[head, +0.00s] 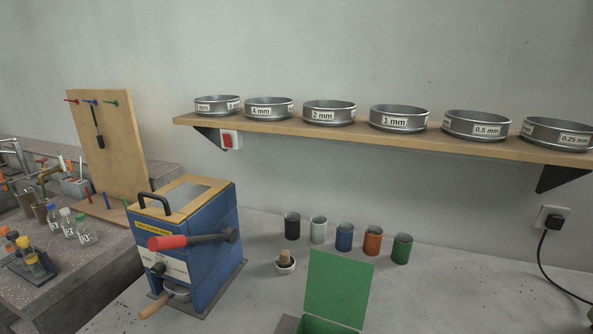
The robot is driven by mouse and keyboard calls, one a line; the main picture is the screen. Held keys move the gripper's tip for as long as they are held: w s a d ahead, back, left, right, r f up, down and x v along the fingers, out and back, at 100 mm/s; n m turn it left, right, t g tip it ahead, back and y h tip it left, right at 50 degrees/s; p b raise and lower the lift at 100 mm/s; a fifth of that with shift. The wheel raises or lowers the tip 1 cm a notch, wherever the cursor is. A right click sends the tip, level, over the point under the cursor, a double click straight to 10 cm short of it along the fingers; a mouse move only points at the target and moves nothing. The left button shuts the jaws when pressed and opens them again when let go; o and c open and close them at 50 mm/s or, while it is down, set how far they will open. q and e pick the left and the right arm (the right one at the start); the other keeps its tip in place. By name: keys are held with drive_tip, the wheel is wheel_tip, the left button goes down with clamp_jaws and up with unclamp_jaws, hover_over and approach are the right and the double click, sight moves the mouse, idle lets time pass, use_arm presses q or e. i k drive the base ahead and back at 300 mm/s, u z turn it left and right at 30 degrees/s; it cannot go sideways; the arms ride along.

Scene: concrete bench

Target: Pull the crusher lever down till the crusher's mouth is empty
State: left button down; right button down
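The crusher (213,262) is a blue box machine with a yellow label, standing on the bench at the lower left. Its lever (200,240) is a dark bar with a red grip, lying roughly level across the front, the red end to the left. The top is a wood-framed grey panel (195,193) with a black carrying handle. I cannot see into the crusher's mouth or tell whether anything is in it. A wooden-handled metal pan (172,296) sits low at the crusher's front. Neither of my grippers is in view.
A green open-lidded box (338,290) stands right of the crusher. Labelled sieves (330,113) line a wall shelf (380,136). Jars (68,222) and a pegboard (102,140) are at left. The right bench is mostly clear.

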sight(154, 243)
drive_tip(key=z, duration=1.2)
drive_tip(key=k, duration=0.75)
drive_tip(key=u, duration=0.6)
